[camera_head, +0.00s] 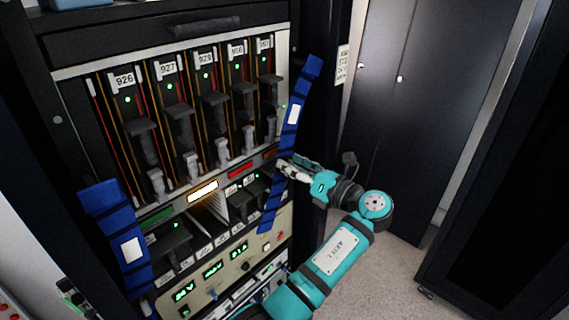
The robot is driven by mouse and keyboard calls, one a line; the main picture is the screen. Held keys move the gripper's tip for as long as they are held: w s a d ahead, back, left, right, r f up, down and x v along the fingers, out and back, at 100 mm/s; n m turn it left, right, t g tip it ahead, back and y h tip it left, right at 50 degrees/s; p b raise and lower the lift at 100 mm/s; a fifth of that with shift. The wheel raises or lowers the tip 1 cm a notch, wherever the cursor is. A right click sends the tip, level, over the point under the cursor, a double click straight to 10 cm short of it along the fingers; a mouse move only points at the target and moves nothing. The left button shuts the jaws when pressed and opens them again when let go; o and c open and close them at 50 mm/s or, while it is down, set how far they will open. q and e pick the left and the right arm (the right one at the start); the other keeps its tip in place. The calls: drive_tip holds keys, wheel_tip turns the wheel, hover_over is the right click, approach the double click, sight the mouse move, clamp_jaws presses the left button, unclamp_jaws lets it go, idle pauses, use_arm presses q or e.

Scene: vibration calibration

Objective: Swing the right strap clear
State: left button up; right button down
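The right strap (303,90) is a blue band with a white label. It slants down across the right side of the equipment rack, from the upper right to the control panel. Part of the strap is hidden behind the fingers. A second blue strap (102,207) with a white label hangs at the rack's left side.
The rack holds numbered modules (140,135) with dark handles and green lights. Below are a glowing yellow display (203,191) and a panel with readouts and knobs (213,270). Dark cabinets (425,110) stand at the right. The floor (395,275) before them is clear.

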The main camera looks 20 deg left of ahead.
use_arm(q)
drive_tip(key=shift+s+d+r, duration=0.1)
drive_tip(key=shift+d, duration=0.1)
drive_tip(key=c, duration=0.4)
clamp_jaws()
use_arm(e)
drive_tip(key=shift+s+d, duration=0.15)
drive_tip(key=shift+d, duration=0.45)
drive_tip(key=shift+a, duration=0.15)
